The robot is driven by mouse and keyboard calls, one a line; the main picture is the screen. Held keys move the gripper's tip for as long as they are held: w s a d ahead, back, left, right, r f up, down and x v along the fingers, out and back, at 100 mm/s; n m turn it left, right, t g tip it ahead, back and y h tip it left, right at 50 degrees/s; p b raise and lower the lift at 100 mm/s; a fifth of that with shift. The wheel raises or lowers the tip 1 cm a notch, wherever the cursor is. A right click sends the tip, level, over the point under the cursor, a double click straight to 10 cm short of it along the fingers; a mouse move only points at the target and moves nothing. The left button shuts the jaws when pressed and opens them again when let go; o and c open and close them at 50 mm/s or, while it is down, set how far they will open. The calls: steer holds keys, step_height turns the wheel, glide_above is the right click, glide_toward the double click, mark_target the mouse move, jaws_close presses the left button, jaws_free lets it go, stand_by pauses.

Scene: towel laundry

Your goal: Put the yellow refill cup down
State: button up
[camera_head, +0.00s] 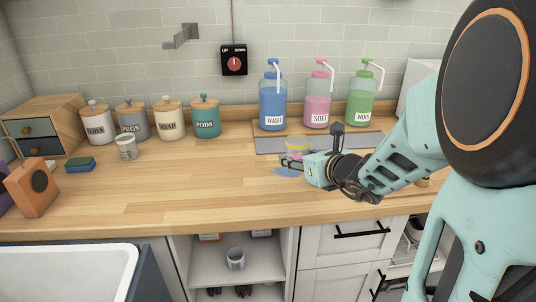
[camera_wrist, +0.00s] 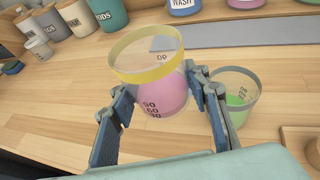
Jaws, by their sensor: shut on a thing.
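The yellow refill cup (camera_wrist: 147,58) is a clear cup with a yellow rim band, pink liquid and dark marks on its side. It is between the two fingers of my gripper (camera_wrist: 160,84), which is shut on it.
A clear cup with green liquid (camera_wrist: 238,97) stands right of my gripper. Wash (camera_head: 272,105), soft (camera_head: 317,106) and wool (camera_head: 361,105) bottles stand behind the grey mat (camera_head: 270,146).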

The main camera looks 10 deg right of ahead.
steer(key=b, duration=0.3)
glide_above(288, 182)
step_height(288, 182, down, 5)
steer(key=shift+s, duration=0.1)
steer(key=shift+f+b, duration=1.2)
steer(key=shift+f, duration=0.35)
steer(key=shift+f, duration=0.2)
steer(key=o, duration=0.7)
